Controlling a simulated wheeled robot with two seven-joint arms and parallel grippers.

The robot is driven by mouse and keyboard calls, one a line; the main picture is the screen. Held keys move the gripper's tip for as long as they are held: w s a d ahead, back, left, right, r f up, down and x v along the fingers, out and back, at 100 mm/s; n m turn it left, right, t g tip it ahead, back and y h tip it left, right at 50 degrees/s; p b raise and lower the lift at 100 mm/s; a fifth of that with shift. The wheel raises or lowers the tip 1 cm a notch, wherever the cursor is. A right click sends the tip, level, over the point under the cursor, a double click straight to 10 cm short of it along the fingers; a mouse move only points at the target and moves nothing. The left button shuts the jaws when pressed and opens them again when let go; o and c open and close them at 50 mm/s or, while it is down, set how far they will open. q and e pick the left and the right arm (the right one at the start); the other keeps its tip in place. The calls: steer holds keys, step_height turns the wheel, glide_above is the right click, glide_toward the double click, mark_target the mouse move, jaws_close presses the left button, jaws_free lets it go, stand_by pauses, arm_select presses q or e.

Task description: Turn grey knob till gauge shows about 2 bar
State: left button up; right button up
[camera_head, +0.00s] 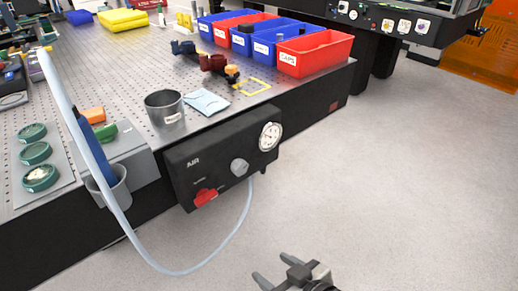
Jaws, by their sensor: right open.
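The grey knob (239,167) sits on the front of the black air panel (188,168), which is fixed to the table's front edge. The round white gauge (270,136) is at the panel's upper right; its reading is too small to tell. A red valve handle (205,197) is at the lower left of the panel. My right gripper (272,272) is at the bottom of the view, below and right of the knob, clear of the panel. Its fingers are apart and empty. My left gripper is not in view.
A pale hose (178,272) loops from below the panel up to the left, past a grey holder (107,193). A metal cup (164,108) stands on the perforated table above the panel. Red and blue bins (315,53) line the back right. The floor (390,190) at right is clear.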

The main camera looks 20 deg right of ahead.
steer(key=w+d+r+n+t+y+b, duration=0.25)
steer(key=w+d+r+t, duration=0.25)
steer(key=w+d+r, duration=0.25)
glide_toward(243, 169)
steer(key=shift+n+y, duration=0.25)
steer(key=x, duration=0.8)
steer(key=shift+w+f, duration=0.15)
steer(key=shift+w, duration=0.15)
steer(key=c, duration=1)
